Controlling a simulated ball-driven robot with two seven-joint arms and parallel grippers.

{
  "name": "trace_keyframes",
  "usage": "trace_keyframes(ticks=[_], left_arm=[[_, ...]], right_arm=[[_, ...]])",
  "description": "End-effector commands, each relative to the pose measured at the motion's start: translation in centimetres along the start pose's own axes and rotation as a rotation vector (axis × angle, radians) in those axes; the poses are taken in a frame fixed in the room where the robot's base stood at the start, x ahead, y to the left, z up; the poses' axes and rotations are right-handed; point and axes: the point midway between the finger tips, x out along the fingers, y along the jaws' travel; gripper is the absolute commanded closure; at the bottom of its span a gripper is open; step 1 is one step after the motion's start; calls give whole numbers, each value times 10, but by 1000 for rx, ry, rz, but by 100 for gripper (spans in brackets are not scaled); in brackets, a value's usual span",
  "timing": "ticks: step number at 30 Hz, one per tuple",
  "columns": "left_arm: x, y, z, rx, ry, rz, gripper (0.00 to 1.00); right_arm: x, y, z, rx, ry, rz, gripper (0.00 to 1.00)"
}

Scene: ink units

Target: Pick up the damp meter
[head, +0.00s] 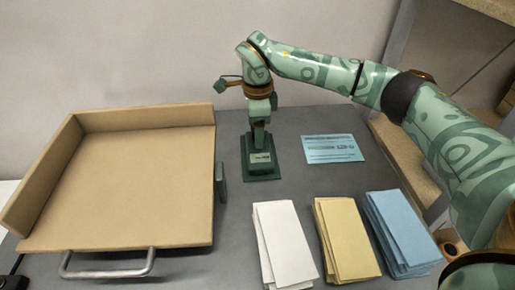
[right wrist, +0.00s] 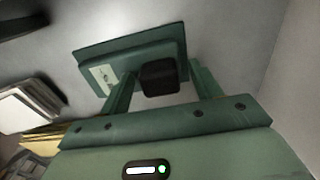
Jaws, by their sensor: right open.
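The damp meter (head: 262,170) appears to be the dark green block with a flat base and a pale label, standing on the grey table below my right gripper. In the right wrist view the green base (right wrist: 90,52) shows with its label, and a black upright block rises from it. My right gripper (head: 259,132) points down over it. In the right wrist view its open fingers (right wrist: 160,82) stand on either side of the black block. I cannot tell whether they touch it. My left gripper is not in view.
A tan open-sided tray (head: 140,185) with a metal handle fills the left. A blue printed card (head: 332,148) lies right of the meter. White (head: 285,243), yellow (head: 347,240) and blue (head: 402,232) paper stacks stand in front. A wooden shelf frame (head: 405,165) is at the right.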

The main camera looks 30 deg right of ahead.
Motion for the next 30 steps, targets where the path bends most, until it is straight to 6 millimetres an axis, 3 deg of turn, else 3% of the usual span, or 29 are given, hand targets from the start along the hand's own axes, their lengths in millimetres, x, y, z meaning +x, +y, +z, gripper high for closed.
trace_keyframes(ticks=[2,7,16,20,25,30], left_arm=[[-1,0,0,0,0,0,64],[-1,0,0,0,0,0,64],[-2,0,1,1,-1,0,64],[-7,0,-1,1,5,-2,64],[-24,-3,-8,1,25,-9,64],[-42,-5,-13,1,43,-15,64]], right_arm=[[-1,0,0,0,0,0,42],[-1,0,0,0,0,0,89],[-3,0,0,0,-1,-1,91],[-14,0,0,0,-1,-4,91],[-46,1,2,-2,-4,-8,91],[-82,22,26,-5,-4,-8,91]])
